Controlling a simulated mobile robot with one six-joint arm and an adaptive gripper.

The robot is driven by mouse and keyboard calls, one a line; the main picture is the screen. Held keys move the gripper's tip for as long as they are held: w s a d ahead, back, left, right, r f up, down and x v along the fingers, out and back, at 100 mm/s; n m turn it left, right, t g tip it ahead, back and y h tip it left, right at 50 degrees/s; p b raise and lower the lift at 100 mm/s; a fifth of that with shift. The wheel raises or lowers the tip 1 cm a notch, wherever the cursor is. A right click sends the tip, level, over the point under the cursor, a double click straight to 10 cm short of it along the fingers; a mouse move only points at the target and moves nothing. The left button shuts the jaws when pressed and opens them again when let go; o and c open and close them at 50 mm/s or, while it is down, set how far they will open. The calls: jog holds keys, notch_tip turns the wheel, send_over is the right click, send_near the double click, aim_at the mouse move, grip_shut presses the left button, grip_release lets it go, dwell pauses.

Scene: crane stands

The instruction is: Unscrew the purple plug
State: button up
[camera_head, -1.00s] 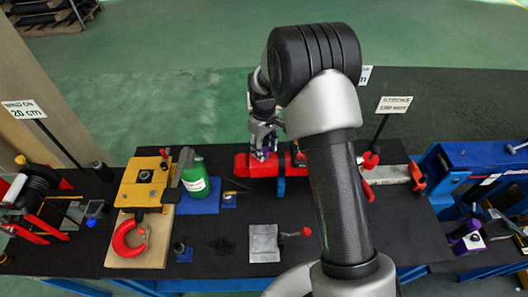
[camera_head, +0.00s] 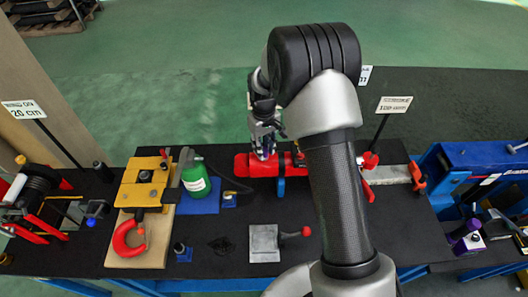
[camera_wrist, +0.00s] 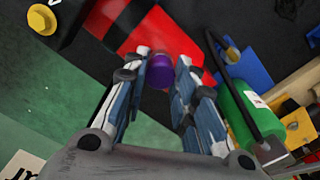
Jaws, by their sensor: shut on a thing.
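The purple plug (camera_wrist: 160,72) is a small rounded piece between my fingertips in the wrist view, beside a red body (camera_wrist: 112,28). My gripper (camera_wrist: 162,62) is shut on the plug, with one finger on each side. In the head view my gripper (camera_head: 263,150) reaches down to the left part of the red body (camera_head: 242,167) on the black bench top. The plug is hard to make out there behind the fingers. Whether its thread is still engaged cannot be seen.
A yellow block and red hook (camera_head: 129,240) lie farther left. A grey plate (camera_head: 264,243) lies in front. A sign stands at right (camera_head: 394,104).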

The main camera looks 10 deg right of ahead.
grip_shut()
jog(key=shift+r, duration=0.1)
dwell(0.3)
jog(key=n, duration=0.4)
jog(key=shift+n, duration=0.6)
jog(key=n, duration=0.3)
jog(key=shift+n, duration=1.1)
